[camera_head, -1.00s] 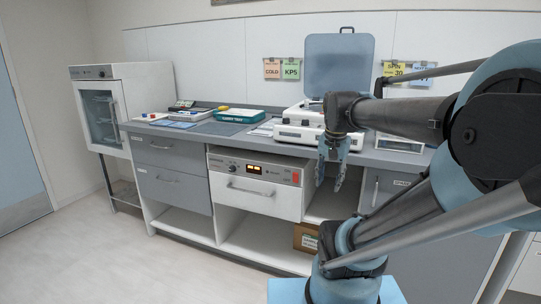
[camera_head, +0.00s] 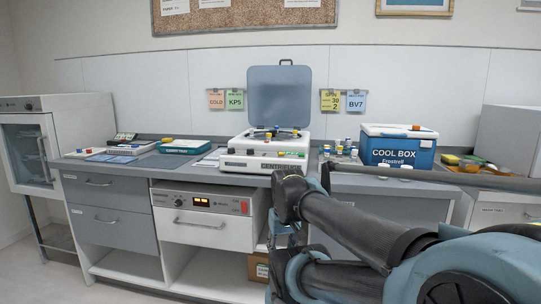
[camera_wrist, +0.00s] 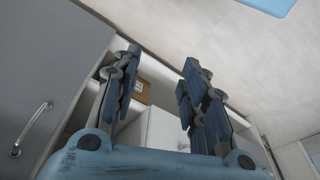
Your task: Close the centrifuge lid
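The white centrifuge (camera_head: 262,163) stands on the counter in the head view. Its blue-grey lid (camera_head: 279,96) is raised upright behind it, with a dark handle (camera_head: 286,62) on its top edge. Coloured tube caps show in the open bowl (camera_head: 275,133). My gripper (camera_head: 284,240) hangs below the counter edge, in front of and lower than the centrifuge, apart from it and partly hidden by my arm. In the wrist view my gripper (camera_wrist: 158,85) has its two fingers spread apart with nothing between them.
A blue cool box (camera_head: 398,152) and a rack of vials (camera_head: 341,153) stand right of the centrifuge. A teal case (camera_head: 184,147) lies to its left. A drawer unit (camera_head: 203,216) is below the counter. Note cards (camera_head: 343,102) hang on the wall.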

